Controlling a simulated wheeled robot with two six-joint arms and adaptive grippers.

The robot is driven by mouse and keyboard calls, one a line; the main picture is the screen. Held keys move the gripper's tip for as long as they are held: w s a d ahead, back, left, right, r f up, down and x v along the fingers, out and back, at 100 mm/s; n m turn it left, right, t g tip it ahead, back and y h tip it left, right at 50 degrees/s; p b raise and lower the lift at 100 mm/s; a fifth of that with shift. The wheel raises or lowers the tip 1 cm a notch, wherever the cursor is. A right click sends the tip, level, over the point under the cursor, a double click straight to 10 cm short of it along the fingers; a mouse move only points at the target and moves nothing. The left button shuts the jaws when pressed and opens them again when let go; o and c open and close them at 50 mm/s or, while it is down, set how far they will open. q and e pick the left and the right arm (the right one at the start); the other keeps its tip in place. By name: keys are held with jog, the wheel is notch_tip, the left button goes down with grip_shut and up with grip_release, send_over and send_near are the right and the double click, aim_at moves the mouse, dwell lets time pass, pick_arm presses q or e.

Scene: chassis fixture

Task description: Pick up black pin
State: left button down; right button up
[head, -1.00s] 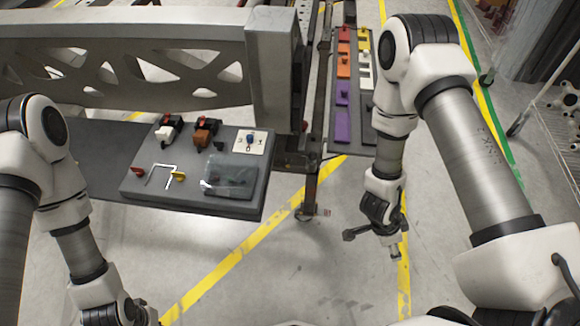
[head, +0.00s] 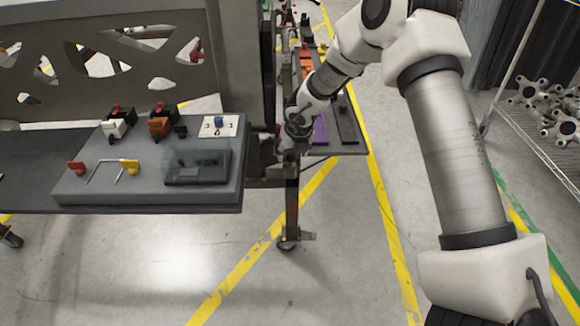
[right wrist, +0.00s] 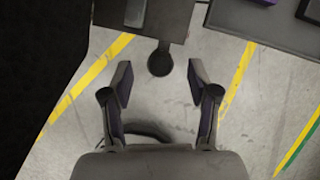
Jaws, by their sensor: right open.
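The black pin cannot be told for sure. A small black piece (head: 181,131) stands on the grey left board beside an orange-brown switch. My right gripper (head: 285,155) is in the gap between the left board and the right-hand board, small and partly blurred against the dark frame. In the right wrist view my right gripper (right wrist: 158,78) is open, with nothing held between its fingers. My left gripper is out of view.
The left board (head: 150,196) carries white and orange switches, a red and a yellow piece, a blue knob and a clear cover. The right-hand board (head: 348,143) holds coloured plates, including a purple one (head: 320,131). A fixture leg with a caster (head: 286,243) stands below.

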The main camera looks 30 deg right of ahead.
jog(key=x, duration=0.2)
jog(key=shift+w+f, duration=0.1)
jog(key=shift+f, duration=0.25)
jog(key=shift+r, duration=0.1)
grip_shut()
jog(key=shift+r, duration=0.1)
